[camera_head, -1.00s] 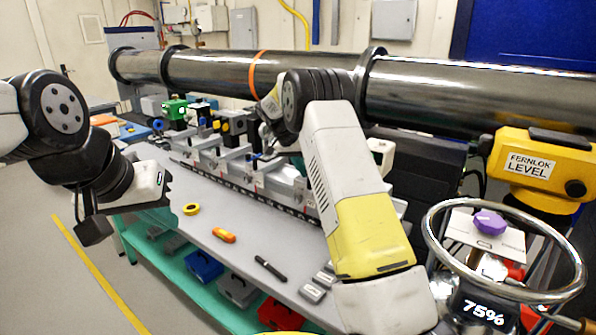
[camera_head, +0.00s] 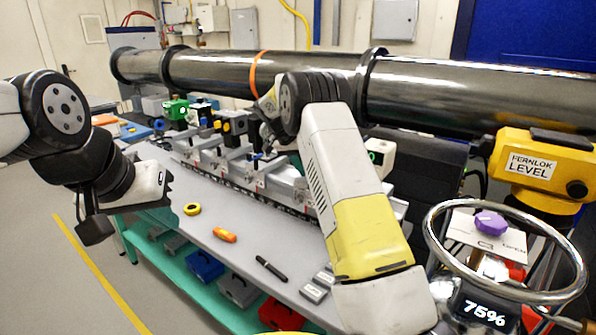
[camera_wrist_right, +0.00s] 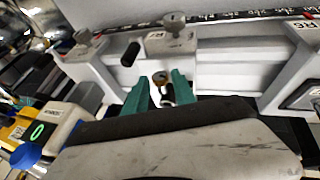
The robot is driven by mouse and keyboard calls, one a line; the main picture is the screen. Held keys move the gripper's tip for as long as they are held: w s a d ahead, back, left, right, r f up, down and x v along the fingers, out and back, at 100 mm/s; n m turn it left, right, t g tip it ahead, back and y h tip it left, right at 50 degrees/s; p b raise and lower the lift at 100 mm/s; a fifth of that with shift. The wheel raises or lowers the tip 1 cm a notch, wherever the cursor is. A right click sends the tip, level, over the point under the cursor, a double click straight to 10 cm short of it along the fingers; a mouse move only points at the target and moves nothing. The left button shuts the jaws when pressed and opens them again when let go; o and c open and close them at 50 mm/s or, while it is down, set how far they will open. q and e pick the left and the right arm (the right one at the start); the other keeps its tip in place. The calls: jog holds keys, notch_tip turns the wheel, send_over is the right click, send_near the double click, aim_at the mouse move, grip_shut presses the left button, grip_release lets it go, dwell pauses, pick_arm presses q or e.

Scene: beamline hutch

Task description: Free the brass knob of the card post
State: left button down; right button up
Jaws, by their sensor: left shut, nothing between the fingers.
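A dark round part shows just below the knob. The card post itself is hard to make out. In the head view the right gripper is largely hidden behind its own arm, over the rail assembly. My left gripper (camera_head: 168,181) is shut and empty, out at the left of the bench.
The grey bench (camera_head: 190,235) carries a long rail (camera_head: 245,190) with several mounts, a yellow tape roll (camera_head: 192,209), an orange tool (camera_head: 225,235) and a black pen (camera_head: 271,268). A large dark pipe (camera_head: 210,68) runs behind. A handwheel (camera_head: 432,243) stands at right.

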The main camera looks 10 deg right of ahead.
jog(key=v, duration=0.7)
jog(key=shift+s+r, duration=0.1)
jog(key=shift+r, duration=0.05)
